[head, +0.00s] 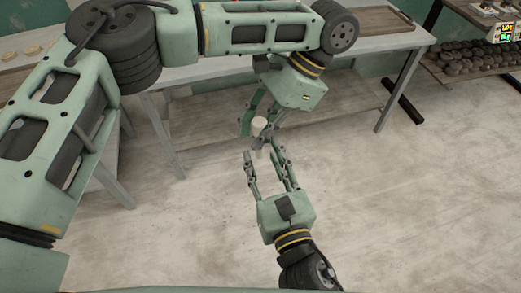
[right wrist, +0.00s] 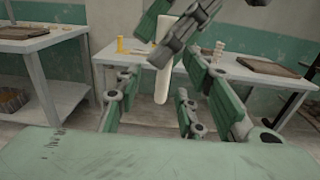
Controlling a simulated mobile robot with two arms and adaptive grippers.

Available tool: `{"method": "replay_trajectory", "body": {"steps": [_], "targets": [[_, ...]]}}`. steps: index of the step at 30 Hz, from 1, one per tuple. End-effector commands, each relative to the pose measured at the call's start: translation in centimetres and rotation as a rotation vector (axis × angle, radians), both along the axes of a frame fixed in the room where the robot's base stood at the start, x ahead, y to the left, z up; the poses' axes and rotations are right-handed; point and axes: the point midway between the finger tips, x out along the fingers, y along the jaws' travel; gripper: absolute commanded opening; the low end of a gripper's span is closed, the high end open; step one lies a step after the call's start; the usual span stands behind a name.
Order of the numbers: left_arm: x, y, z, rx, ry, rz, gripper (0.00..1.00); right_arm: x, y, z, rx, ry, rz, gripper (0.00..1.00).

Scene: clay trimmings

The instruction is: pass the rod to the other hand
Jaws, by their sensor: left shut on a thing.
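The rod is pale cream and smooth. Its end shows between my left gripper's fingers in the head view (head: 259,123), and it hangs nearly upright in the right wrist view (right wrist: 161,86). My left gripper (head: 256,132) reaches down from above and is shut on the rod's upper part; its dark fingers cross the rod in the right wrist view. My right gripper (head: 262,152) comes up from below and is open, its fingers apart. In the right wrist view, the rod's free lower end appears between the right fingers (right wrist: 155,92), with gaps on both sides. Contact is not visible.
A grey table (head: 165,77) stands behind the grippers, with a brown board (head: 372,20) on it. A rack of dark round pieces (head: 470,62) is at the right. Small yellow and pale items (right wrist: 130,46) stand on the table. The floor at right is clear.

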Motion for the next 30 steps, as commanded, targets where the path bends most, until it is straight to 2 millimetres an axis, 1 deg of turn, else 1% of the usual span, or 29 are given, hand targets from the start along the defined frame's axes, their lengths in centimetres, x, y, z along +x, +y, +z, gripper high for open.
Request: {"method": "replay_trajectory", "body": {"steps": [1,6,16,27,29,30], "targets": [[0.0,0.0,0.0,0.000,0.000,0.000,0.00,0.7,0.2,0.0,0.000,-0.002,0.000,0.36],[0.0,0.0,0.0,0.000,0.000,0.000,0.00,1.9,0.7,0.0,-0.001,-0.001,0.000,0.36],[0.0,0.0,0.0,0.000,0.000,0.000,0.00,2.1,0.7,0.0,0.000,0.000,0.000,0.36],[0.0,-0.1,0.0,-0.005,-0.002,-0.001,0.00,2.0,0.9,0.0,0.001,0.000,0.006,0.04],[0.0,-0.2,0.0,-0.006,-0.002,-0.001,0.00,1.9,1.0,0.0,0.001,-0.001,0.007,0.00],[0.0,-0.2,0.0,-0.006,-0.003,-0.001,0.00,1.9,1.0,0.0,0.001,-0.001,0.009,0.24]]}}
